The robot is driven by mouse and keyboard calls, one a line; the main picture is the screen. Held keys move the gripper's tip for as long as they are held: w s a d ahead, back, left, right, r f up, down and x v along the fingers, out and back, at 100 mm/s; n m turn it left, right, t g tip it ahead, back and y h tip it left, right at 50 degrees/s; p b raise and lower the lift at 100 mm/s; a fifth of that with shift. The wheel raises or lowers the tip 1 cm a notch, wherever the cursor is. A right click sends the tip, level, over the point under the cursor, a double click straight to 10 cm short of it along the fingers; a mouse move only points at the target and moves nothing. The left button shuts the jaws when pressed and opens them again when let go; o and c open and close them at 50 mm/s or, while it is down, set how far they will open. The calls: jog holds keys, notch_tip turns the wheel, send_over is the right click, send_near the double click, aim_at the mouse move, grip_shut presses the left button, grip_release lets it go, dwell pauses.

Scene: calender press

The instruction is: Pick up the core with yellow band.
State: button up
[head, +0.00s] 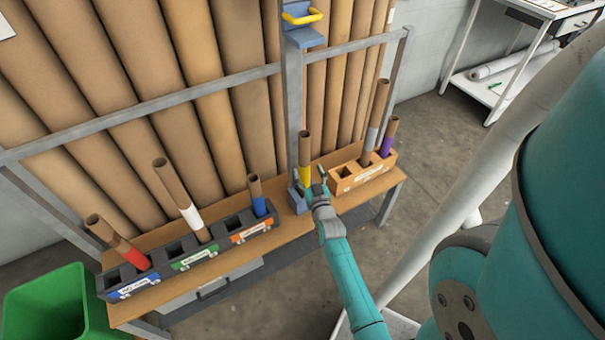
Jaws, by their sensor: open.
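The core with the yellow band (305,172) stands upright in a small blue-grey holder (297,200) on the wooden shelf, in the head view. It is a brown cardboard tube with the yellow band on its lower part. My gripper (320,177) is open at the right side of the yellow band, very close to it. One finger stands up just right of the core; I cannot tell whether the fingers touch or straddle it. My gripper hides part of the holder.
A dark rack (184,244) at left holds cores with red (131,254), white (190,215) and blue (258,203) bands. A wooden block (350,176) at right holds grey-banded (371,138) and purple-banded (387,142) cores. Tall brown rolls (150,80) stand behind a grey rail.

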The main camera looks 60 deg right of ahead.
aim_at(306, 163)
jog(key=shift+x, duration=3.25)
jog(key=shift+r, duration=0.15)
grip_shut()
